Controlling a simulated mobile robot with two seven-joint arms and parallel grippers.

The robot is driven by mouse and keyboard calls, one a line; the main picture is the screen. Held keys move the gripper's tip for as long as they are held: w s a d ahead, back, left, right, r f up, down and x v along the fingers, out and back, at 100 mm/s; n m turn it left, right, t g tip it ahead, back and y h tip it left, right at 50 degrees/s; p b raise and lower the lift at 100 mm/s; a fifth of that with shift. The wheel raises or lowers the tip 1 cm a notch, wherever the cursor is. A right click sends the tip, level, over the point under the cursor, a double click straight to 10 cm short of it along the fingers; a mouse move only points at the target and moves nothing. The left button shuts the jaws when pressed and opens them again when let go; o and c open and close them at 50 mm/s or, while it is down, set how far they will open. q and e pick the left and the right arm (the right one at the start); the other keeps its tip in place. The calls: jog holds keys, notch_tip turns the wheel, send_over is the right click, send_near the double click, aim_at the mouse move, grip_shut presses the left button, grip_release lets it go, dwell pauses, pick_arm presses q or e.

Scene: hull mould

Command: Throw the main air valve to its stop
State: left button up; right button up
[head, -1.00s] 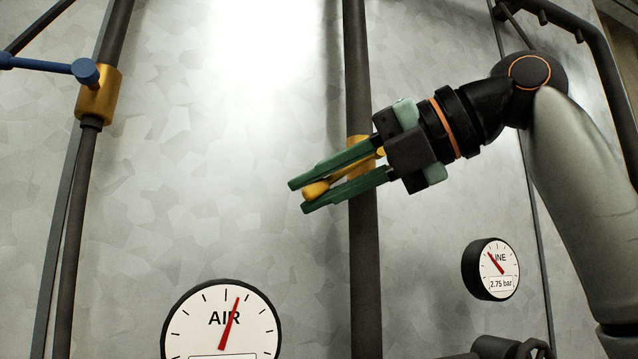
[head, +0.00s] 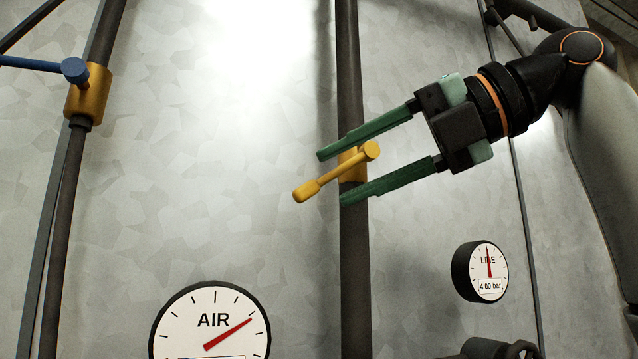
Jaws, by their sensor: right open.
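A valve with a yellow lever (head: 330,177) and a yellow body (head: 353,166) sits on the middle vertical pipe (head: 352,255). Its lever slants down to the left from the hub, with the thick grip end lowest. My right gripper (head: 331,178) is open, coming from the right. Its green fingers lie above and below the lever, apart from it in the picture, and the grip end pokes out past the fingertips. The AIR gauge (head: 213,325) needle points up and right. The LINE gauge (head: 487,272) reads 4.00 bar. My left gripper is not in view.
A second valve (head: 88,95) with a blue lever (head: 35,63) is on the left pipe. A dark pipe fitting (head: 500,348) is at the bottom right.

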jog(key=v, duration=0.7)
jog(key=shift+s+d, duration=0.1)
